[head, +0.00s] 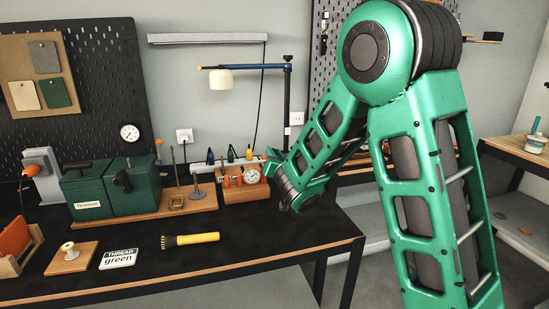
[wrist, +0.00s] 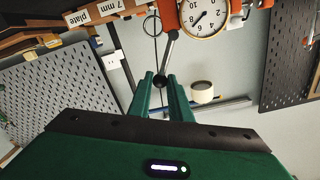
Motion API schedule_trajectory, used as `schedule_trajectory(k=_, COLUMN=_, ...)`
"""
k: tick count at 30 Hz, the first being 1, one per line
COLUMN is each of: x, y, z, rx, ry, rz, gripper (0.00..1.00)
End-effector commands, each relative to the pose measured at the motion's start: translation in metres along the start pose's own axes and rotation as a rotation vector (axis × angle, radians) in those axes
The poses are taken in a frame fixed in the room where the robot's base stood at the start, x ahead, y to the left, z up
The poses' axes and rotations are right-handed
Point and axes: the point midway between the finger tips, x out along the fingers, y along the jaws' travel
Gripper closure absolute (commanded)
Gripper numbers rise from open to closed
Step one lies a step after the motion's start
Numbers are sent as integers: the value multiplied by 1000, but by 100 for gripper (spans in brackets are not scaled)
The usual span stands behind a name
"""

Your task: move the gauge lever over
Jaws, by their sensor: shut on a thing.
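The gauge lever (wrist: 170,48) is a thin grey rod ending in a black ball knob (wrist: 159,81). In the wrist view it runs from a red mount (wrist: 169,16) beside the white dial gauge (wrist: 203,18) to my fingertips. My gripper (wrist: 160,84) has its two green fingers shut on the knob, one on each side. In the head view the dial gauge (head: 252,176) sits on a wooden block (head: 245,193) at the bench's right part. My gripper (head: 271,166) reaches it from the right; the lever cannot be made out there.
A yellow torch (head: 192,238) and a "THREAD green" card (head: 118,258) lie in front. The bench's front right top (head: 300,230) is clear.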

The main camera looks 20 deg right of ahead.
Motion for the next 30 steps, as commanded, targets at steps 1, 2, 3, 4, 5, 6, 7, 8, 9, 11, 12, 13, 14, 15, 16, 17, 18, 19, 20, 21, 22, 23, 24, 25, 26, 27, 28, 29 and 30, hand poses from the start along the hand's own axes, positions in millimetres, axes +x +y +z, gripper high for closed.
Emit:
schedule_trajectory(k=1, x=0, y=-2, z=1, rx=1, ry=-1, rz=-2, gripper=95)
schedule_trajectory(k=2, x=0, y=-2, z=1, rx=1, ry=-1, rz=-3, gripper=95)
schedule_trajectory(k=3, x=0, y=-4, z=1, rx=1, ry=-1, rz=-3, gripper=95)
schedule_trajectory(k=4, x=0, y=-5, z=1, rx=2, ry=-2, rz=-4, gripper=95)
schedule_trajectory(k=5, x=0, y=-7, z=1, rx=1, ry=-2, rz=-4, gripper=95)
schedule_trajectory(k=6, x=0, y=-9, z=1, rx=1, ry=-2, rz=-5, gripper=94)
schedule_trajectory(k=7, x=0, y=-11, z=1, rx=0, ry=-2, rz=-5, gripper=94)
schedule_trajectory(k=8, x=0, y=-12, z=2, rx=1, ry=-2, rz=-5, gripper=94)
schedule_trajectory(k=9, x=0, y=-15, z=1, rx=2, ry=-1, rz=-5, gripper=94)
schedule_trajectory(k=11, x=0, y=-18, z=1, rx=0, ry=-1, rz=-4, gripper=94)
schedule_trajectory(k=12, x=0, y=-20, z=1, rx=1, ry=-1, rz=-4, gripper=94)
schedule_trajectory(k=13, x=0, y=-21, z=1, rx=1, ry=-1, rz=-4, gripper=94)
schedule_trajectory(k=14, x=0, y=-22, z=1, rx=1, ry=0, rz=-3, gripper=94)
schedule_trajectory(k=15, x=0, y=-22, z=1, rx=1, ry=0, rz=-3, gripper=94)
schedule_trajectory(k=16, x=0, y=-23, z=1, rx=1, ry=0, rz=-3, gripper=95)
schedule_trajectory(k=17, x=0, y=-23, z=1, rx=1, ry=0, rz=-3, gripper=95)
schedule_trajectory(k=18, x=0, y=-22, z=1, rx=1, ry=0, rz=-3, gripper=95)
schedule_trajectory(k=19, x=0, y=-22, z=1, rx=1, ry=0, rz=-3, gripper=95)
schedule_trajectory(k=20, x=0, y=-22, z=1, rx=1, ry=0, rz=-3, gripper=95)
schedule_trajectory(k=21, x=0, y=-22, z=1, rx=1, ry=0, rz=-2, gripper=95)
schedule_trajectory(k=22, x=0, y=-22, z=1, rx=1, ry=0, rz=-2, gripper=95)
schedule_trajectory(k=23, x=0, y=-22, z=1, rx=1, ry=0, rz=-2, gripper=95)
schedule_trajectory(k=24, x=0, y=-23, z=1, rx=1, ry=0, rz=-3, gripper=95)
schedule_trajectory(k=25, x=0, y=-23, z=2, rx=1, ry=0, rz=-3, gripper=95)
schedule_trajectory(k=26, x=0, y=-24, z=2, rx=1, ry=-1, rz=-3, gripper=95)
schedule_trajectory(k=27, x=0, y=-26, z=2, rx=1, ry=-1, rz=-4, gripper=95)
schedule_trajectory(k=28, x=0, y=-27, z=3, rx=1, ry=-1, rz=-4, gripper=95)
schedule_trajectory(k=29, x=0, y=-28, z=3, rx=0, ry=-1, rz=-4, gripper=95)
schedule_trajectory(k=30, x=0, y=-30, z=4, rx=0, ry=-1, rz=-4, gripper=94)
